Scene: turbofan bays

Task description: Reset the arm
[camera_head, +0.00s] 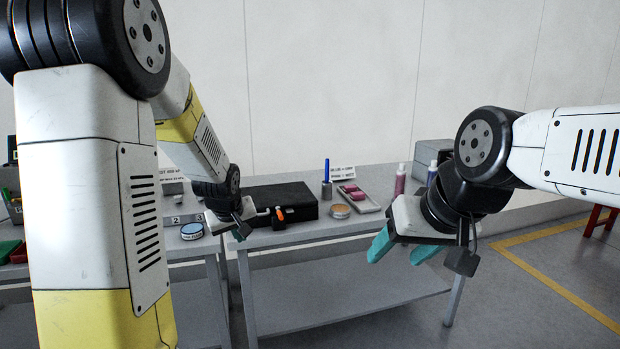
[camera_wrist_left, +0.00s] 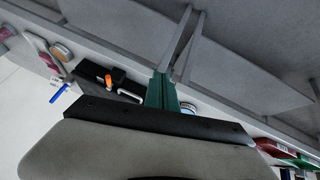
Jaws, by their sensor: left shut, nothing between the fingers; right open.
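My left arm comes in from the left in the head view. Its gripper (camera_head: 240,233) hangs in front of the table's front edge, near the left end of the black case. In the left wrist view its green fingers (camera_wrist_left: 161,90) are shut together with nothing between them. My right gripper (camera_head: 400,252) is at the right in the head view. Its two teal fingers are apart and empty, pointing down and left in front of the table's right part.
A grey table (camera_head: 330,228) holds a black case (camera_head: 284,203) with an orange-handled item, a tan-lidded tin (camera_head: 340,211), a tray with pink pieces (camera_head: 358,197) and bottles (camera_head: 400,178). A blue-lidded tin (camera_head: 192,231) sits left. Floor at right is open.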

